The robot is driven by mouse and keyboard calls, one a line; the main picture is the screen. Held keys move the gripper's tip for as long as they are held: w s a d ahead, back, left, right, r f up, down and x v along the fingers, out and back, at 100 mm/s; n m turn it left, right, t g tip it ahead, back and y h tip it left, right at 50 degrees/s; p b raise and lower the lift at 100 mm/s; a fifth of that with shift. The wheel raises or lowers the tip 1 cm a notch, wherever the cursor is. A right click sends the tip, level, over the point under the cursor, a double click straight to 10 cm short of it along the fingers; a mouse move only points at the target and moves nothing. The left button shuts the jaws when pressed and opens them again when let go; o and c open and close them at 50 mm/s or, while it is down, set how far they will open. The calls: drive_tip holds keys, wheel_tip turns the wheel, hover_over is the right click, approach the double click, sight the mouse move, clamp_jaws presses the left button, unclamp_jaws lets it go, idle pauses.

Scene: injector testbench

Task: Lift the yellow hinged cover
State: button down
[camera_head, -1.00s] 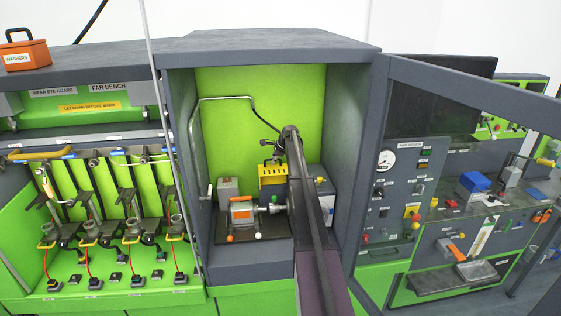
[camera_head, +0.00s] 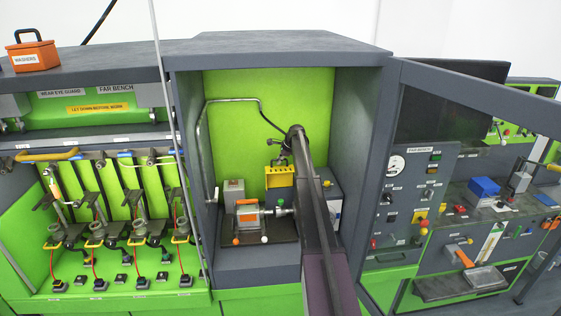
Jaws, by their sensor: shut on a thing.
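The yellow hinged cover (camera_head: 279,177) sits inside the open cabinet, behind and right of a small grey machine with an orange block (camera_head: 246,216). Its front face shows, with a row of dark openings along its upper part. My gripper (camera_head: 279,161) is at the top edge of the cover, reaching in from the right, and is shut on it. The fingertips are small and dark, so the exact grip point is hard to see. My arm hides the area just right of the cover. I cannot tell how far the cover is tilted.
An open door with a gauge panel (camera_head: 412,190) stands at right. A grey box (camera_head: 234,190) is left of the cover. Free room lies above, before the green back wall (camera_head: 235,90).

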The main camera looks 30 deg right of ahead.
drive_tip(key=c, duration=0.7)
unclamp_jaws()
drive_tip(key=shift+a, duration=0.1)
drive_tip(key=shift+w, duration=0.1)
